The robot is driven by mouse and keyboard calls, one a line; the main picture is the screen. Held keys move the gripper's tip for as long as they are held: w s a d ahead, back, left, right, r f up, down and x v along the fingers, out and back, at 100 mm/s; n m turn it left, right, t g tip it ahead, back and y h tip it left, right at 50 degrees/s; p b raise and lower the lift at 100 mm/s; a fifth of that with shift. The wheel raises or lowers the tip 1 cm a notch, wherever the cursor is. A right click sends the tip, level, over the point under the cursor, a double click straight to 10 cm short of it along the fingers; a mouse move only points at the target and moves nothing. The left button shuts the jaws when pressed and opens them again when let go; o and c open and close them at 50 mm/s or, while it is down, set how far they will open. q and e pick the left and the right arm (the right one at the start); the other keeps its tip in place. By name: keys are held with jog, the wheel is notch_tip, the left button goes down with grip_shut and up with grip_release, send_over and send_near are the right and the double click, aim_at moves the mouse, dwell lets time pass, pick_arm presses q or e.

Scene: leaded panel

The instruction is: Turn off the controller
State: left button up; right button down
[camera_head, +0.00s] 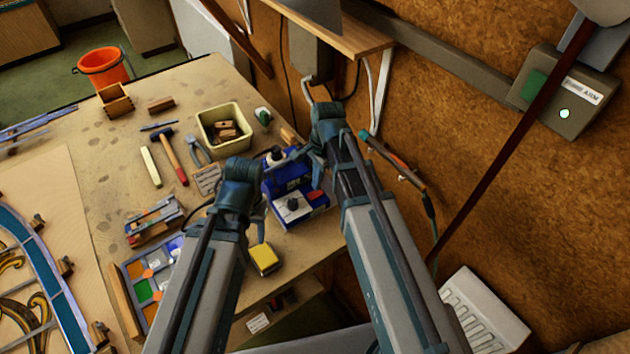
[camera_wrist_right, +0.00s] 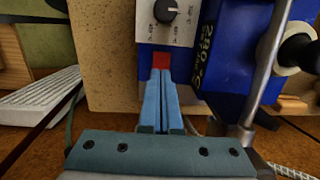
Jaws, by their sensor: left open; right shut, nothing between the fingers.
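The controller is a blue box (camera_head: 285,186) with a black knob (camera_head: 293,204) and a red switch (camera_head: 315,195), near the table's right edge. The right wrist view shows its pale panel (camera_wrist_right: 182,36), the dial (camera_wrist_right: 165,11) and the red switch (camera_wrist_right: 161,60). My right gripper (camera_wrist_right: 161,72) is shut and empty, its fingertips at the red switch; I cannot tell whether they touch it.
A yellow sponge (camera_head: 264,258) lies just in front of the box. A cream bin (camera_head: 224,128) with wooden pieces, pliers (camera_head: 198,150) and a hammer (camera_head: 170,157) lie beyond. A soldering iron (camera_head: 395,160) is right of my right gripper.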

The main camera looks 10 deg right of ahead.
aim_at(313, 195)
pick_arm(q)
notch_tip(313, 195, up, 12)
jog(key=p, duration=1)
jog(key=shift+a+f+p, duration=0.2)
jog(key=shift+a+p, duration=0.1)
pick_arm(e)
notch_tip(313, 195, up, 12)
jog(key=a, duration=0.1)
jog(key=shift+s+f, duration=0.25)
jog(key=shift+a, duration=0.1)
pick_arm(q)
notch_tip(313, 195, down, 12)
jog(key=b, duration=1.2)
jog(key=shift+f, duration=0.2)
jog(key=shift+f+b, duration=0.15)
jog(key=shift+b, duration=0.2)
pick_arm(e)
jog(key=s+a+f+n+h, duration=0.1)
jog(key=s+a+f+n, duration=0.1)
jog(key=s+f+n, duration=0.2)
jog(key=s+a+f+n, duration=0.2)
jog(key=s+f+n, duration=0.2)
jog(key=n, duration=0.4)
jog(key=s+a+f+n+h, duration=0.1)
jog(key=s+a+f+n, duration=0.2)
jog(key=s+f+n, duration=0.1)
jog(key=shift+s+f+n+h, duration=0.3)
jog(key=shift+f+n, duration=0.05)
jog(key=shift+n, duration=0.55)
